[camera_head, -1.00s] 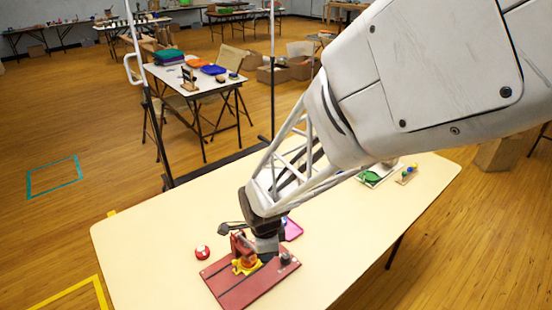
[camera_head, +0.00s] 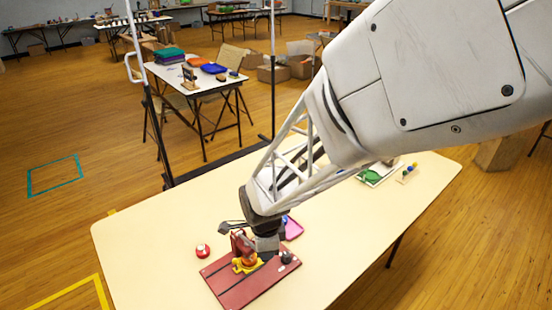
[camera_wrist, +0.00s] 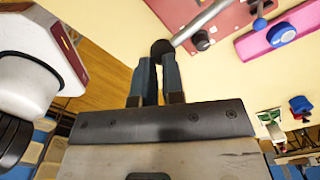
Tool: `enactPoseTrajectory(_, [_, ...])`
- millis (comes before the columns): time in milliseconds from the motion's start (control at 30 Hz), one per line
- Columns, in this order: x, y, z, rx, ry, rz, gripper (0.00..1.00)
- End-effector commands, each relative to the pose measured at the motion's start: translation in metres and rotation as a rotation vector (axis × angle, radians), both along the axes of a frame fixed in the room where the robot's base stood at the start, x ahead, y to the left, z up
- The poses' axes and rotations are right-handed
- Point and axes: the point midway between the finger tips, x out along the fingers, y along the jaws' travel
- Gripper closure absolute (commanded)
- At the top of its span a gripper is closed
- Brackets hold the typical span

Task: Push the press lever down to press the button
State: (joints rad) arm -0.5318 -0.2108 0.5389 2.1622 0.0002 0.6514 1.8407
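The press stands on a red base board (camera_head: 235,290) at the near side of the table, with a red upright (camera_head: 238,243) and a yellow-orange part (camera_head: 245,266) in front. My gripper (camera_head: 268,250) is low over the board's far right part and hides some of the press. In the wrist view, the silver lever (camera_wrist: 205,20) ends in a black ball knob (camera_wrist: 162,47). The button cannot be made out clearly.
A small red-and-white round object (camera_head: 203,251) lies left of the board. A pink tray (camera_head: 293,229) with a blue item lies behind my gripper. A white tray with a green item (camera_head: 370,175) is at the far right. The table's left part is clear.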

Motion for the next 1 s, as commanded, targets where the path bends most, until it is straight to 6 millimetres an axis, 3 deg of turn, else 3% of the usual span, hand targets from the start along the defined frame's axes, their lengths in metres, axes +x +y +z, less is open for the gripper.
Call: enactPoseTrajectory(1000, [0.0, 0.0, 0.054, 0.0, -0.001, 0.0, 0.92])
